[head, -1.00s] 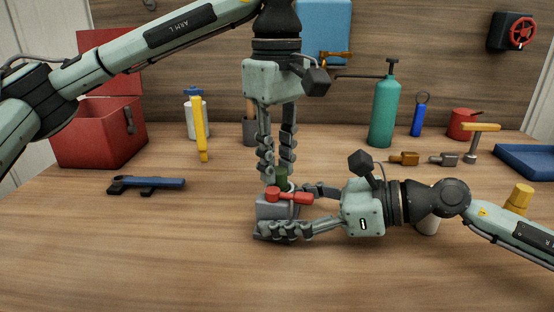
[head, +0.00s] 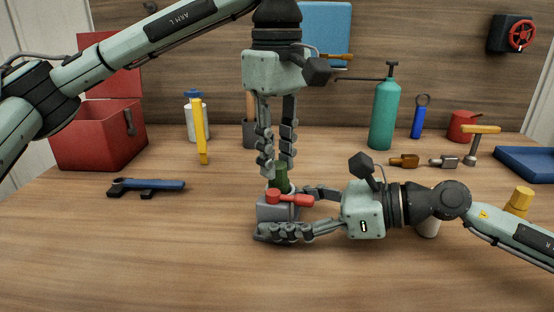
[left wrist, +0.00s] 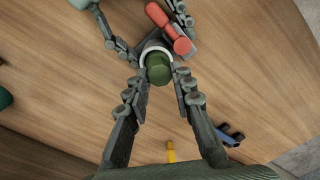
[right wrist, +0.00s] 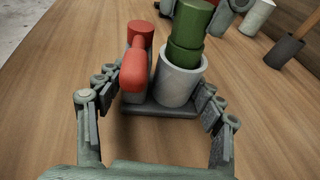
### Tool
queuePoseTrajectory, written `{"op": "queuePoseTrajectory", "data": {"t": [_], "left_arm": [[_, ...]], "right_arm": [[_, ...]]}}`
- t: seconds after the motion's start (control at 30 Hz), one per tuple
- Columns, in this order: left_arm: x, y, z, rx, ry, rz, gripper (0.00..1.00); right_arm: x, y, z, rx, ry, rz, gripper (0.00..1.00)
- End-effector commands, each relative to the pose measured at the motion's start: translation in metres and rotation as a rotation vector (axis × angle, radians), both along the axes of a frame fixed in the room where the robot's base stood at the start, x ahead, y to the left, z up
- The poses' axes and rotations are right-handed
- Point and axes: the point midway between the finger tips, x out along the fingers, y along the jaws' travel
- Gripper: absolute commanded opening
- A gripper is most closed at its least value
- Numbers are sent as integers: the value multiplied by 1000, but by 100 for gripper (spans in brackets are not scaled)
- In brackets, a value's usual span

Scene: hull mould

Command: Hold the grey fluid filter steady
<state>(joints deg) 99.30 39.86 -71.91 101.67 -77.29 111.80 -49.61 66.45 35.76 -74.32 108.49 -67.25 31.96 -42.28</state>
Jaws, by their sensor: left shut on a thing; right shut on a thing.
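The grey fluid filter (head: 268,213) stands upright on the table, with a red lever (head: 290,199) on top. My right gripper (head: 281,212) is shut on it from the right, one finger on each side. In the right wrist view the filter has a grey cup (right wrist: 178,88) beside the red-handled post. A green cartridge (head: 281,178) stands up out of the cup; its lower end is hidden inside. My left gripper (head: 275,170) comes from above and is shut on the cartridge. The cartridge also shows in the left wrist view (left wrist: 158,68), ringed by the cup's pale rim.
Behind are a red toolbox (head: 98,135), a yellow-handled tool (head: 200,135), a white bottle (head: 191,120), a grey cup (head: 249,132) and a green gas cylinder (head: 383,115). A blue-handled tool (head: 155,185) lies left. The front table is clear.

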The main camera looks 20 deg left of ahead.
Motion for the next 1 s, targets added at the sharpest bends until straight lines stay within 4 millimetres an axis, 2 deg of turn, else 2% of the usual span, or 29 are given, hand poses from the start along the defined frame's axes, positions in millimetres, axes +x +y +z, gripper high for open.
{"op": "queuePoseTrajectory", "data": {"t": [0.03,1.0], "left_arm": [[-1,1,2,4,5,-2,0],[-1,1,36,3,1,0,0]], "right_arm": [[6,-3,-2,-3,-2,-13,51],[3,-2,-1,-3,-1,-7,51]]}}
